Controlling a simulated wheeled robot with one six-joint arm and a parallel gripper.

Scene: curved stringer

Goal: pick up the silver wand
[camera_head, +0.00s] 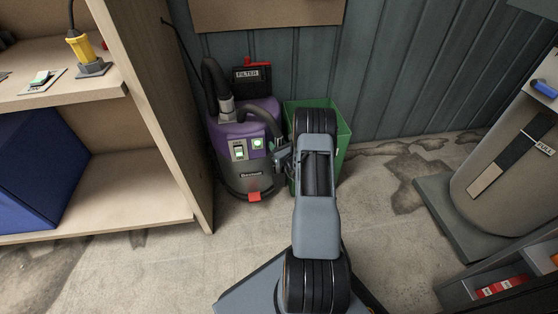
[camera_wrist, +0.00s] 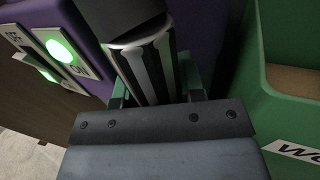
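A silver, striped cylinder with a black upper part, which looks like the silver wand (camera_wrist: 150,68), stands tilted in the wrist view, just beyond my gripper. My gripper (camera_wrist: 157,88) has one finger to each side of it, set wide apart. Green shows between the cylinder and the right finger, so the gripper looks open. The cylinder's lower end is hidden behind the gripper body. In the head view my gripper (camera_head: 281,153) is beside the purple vacuum (camera_head: 240,125), largely hidden by my arm, and I cannot make out the wand there.
A green bin (camera_head: 340,135) stands against the vacuum's right side, close to my gripper; its wall (camera_wrist: 262,110) fills the right of the wrist view. A wooden shelf unit (camera_head: 165,110) is at left. A grey cylinder on a base (camera_head: 445,220) stands at right. Floor between is clear.

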